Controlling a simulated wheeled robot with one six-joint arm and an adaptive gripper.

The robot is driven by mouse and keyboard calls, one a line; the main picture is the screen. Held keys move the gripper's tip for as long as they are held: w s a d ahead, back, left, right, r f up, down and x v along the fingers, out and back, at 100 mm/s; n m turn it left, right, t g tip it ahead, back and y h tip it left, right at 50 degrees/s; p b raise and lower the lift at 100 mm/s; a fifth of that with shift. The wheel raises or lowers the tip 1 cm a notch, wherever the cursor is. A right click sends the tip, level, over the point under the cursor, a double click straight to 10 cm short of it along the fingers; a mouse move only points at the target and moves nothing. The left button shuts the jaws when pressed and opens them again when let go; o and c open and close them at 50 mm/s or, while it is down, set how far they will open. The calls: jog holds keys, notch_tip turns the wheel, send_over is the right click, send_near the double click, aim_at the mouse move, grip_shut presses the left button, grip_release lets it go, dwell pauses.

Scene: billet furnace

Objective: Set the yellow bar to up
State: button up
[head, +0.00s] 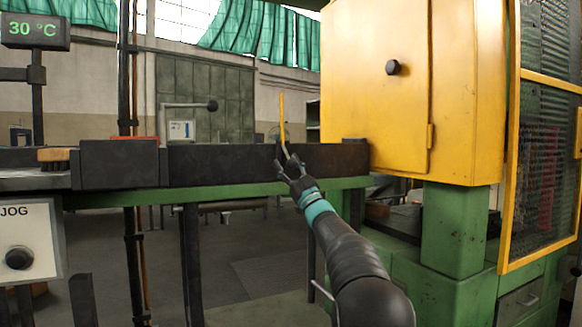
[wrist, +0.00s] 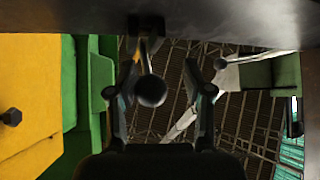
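The yellow bar (head: 282,118) is thin and stands nearly upright above the dark beam in the head view. Its lower end runs down to my gripper (head: 288,161), which is in front of the beam. In the wrist view my gripper (wrist: 161,66) has its fingers spread apart. A dark round knob (wrist: 151,91) shows between them, with a short yellow piece (wrist: 146,54), likely of the bar, behind it. I see no finger closed on either. The bar's mount is mostly hidden.
A dark beam (head: 220,166) on a green frame lies behind my gripper. A yellow cabinet (head: 375,85) stands close on the right, beside a mesh guard (head: 541,150). A lever with a black knob (head: 212,105) stands farther back. A JOG panel (head: 28,240) is at left.

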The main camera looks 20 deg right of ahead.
jog(key=shift+d, duration=0.4)
jog(key=v, duration=1.2)
jog(key=shift+a+f, duration=0.1)
jog(key=shift+a, duration=0.05)
